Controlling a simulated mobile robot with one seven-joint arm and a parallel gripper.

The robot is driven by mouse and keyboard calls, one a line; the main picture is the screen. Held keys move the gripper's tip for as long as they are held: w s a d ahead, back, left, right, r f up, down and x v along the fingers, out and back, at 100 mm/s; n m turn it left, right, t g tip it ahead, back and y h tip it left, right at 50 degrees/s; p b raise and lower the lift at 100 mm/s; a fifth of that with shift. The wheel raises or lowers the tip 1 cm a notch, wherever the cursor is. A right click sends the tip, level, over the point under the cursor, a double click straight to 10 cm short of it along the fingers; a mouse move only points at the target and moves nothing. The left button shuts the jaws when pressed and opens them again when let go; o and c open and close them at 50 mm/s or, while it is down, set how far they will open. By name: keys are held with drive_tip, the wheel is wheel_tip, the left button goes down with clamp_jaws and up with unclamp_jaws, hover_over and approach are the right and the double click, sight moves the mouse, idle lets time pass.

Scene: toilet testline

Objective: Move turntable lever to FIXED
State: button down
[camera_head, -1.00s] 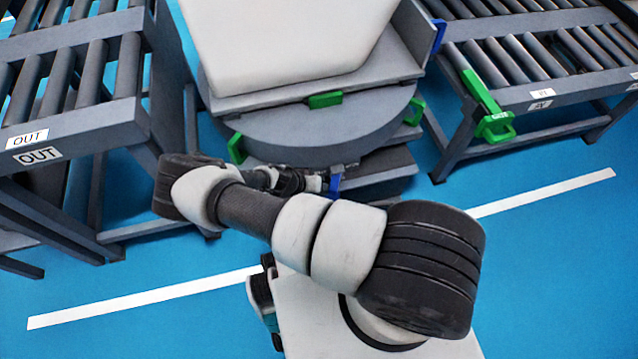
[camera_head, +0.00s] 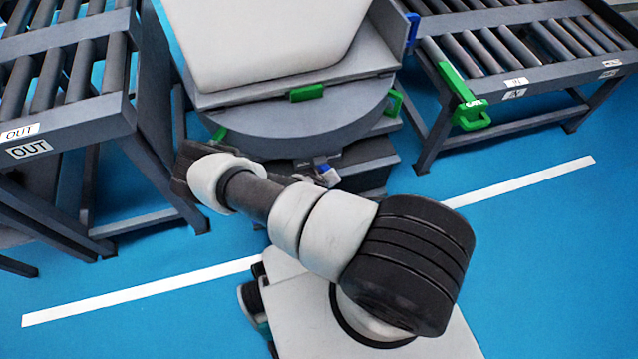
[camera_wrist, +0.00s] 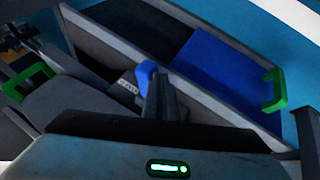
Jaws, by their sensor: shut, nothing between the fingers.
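The round grey turntable (camera_head: 300,130) stands ahead of me in the head view, with a large white block on its upper deck. A small blue lever (camera_head: 322,170) shows low on its front, just beyond my arm. In the wrist view a blue piece that looks like this lever (camera_wrist: 146,73) is right at the tips of my gripper (camera_wrist: 160,82). The gripper fingers are shut together and empty, and partly cover the blue piece. I cannot tell if they touch it. A small white label (camera_wrist: 126,87) lies left of it, its text too small to read.
A roller conveyor marked OUT (camera_head: 70,140) stands at left. Another conveyor (camera_head: 530,75) with a green handle (camera_head: 468,105) stands at right. Green handles (camera_head: 305,93) sit on the turntable deck. In the wrist view green handles (camera_wrist: 275,90) flank the fingers. Blue floor is open at front right.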

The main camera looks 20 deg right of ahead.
drive_tip(key=shift+d, duration=1.3)
